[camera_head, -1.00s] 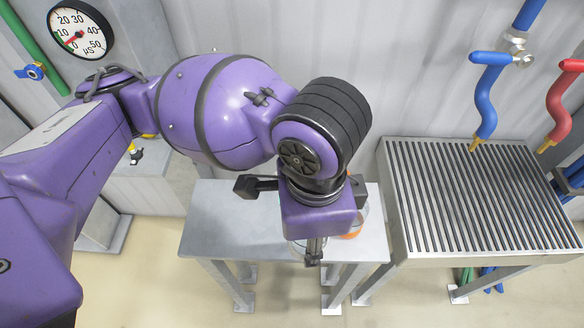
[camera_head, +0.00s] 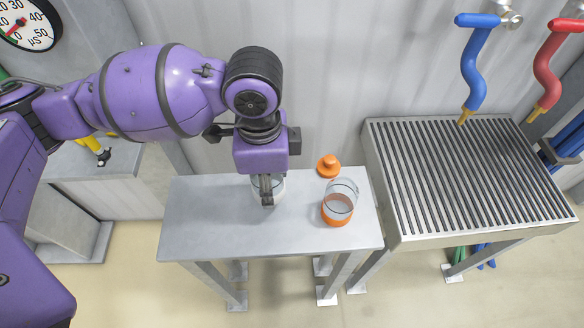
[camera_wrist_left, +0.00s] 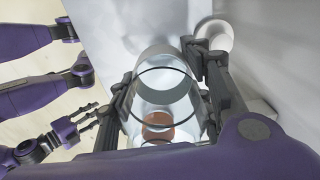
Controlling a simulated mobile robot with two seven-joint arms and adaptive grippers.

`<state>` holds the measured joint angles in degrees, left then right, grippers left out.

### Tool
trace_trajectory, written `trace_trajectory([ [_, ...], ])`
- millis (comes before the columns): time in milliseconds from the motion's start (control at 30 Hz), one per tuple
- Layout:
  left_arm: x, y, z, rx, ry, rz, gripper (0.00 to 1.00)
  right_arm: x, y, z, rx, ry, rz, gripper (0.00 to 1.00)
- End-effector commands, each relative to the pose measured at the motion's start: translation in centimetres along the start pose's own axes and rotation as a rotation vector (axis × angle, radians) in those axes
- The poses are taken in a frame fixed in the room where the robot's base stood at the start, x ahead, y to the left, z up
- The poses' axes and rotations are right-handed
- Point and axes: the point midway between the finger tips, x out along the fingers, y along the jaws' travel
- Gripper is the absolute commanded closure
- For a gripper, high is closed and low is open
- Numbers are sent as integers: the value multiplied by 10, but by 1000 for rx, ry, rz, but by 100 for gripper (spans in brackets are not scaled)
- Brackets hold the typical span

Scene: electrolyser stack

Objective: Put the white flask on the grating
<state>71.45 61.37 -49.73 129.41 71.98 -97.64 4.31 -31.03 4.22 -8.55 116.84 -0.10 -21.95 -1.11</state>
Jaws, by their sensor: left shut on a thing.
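The white flask (camera_head: 279,187) is a clear glass vessel over the left-middle of the small grey table. My left gripper (camera_head: 267,190) points down on it and is shut on its sides, hiding much of it in the head view. In the left wrist view, the flask's glass (camera_wrist_left: 165,85) sits between the two dark fingers. I cannot tell whether its base touches the table. The grating (camera_head: 388,165) is a slatted metal top to the right, apart from the flask. Jointed purple parts at the left of the wrist view may include my right gripper; its state is unclear.
A white round cap (camera_wrist_left: 216,33) lies beside the held flask. Blue (camera_head: 474,70) and red (camera_head: 548,75) pipes hang over the grating, whose top is bare.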

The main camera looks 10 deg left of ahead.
Motion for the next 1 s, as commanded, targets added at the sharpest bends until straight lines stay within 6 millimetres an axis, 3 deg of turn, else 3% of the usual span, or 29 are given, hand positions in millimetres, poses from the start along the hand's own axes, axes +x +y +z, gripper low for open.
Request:
trace_trajectory([
  [167, 12, -8, 3, -3, -2, 3, 81, 3, -1, 1, 0, 0, -1, 60],
  [367, 41, -8, 4, 0, -1, 3, 81, 7, -2, 6, -2, -5, -2, 60],
  [767, 44, -8, 3, 0, 0, 0, 81, 5, -1, 2, -2, -1, -1, 60],
  [800, 44, -9, 3, 0, 0, -1, 50, 5, -1, 3, -1, -1, -1, 60],
  [900, 44, -9, 3, 0, 0, 0, 37, 5, -1, 4, -1, -3, -1, 60],
  [1000, 44, -9, 3, 0, 0, 0, 35, 4, 0, 6, -1, -6, 0, 60],
])
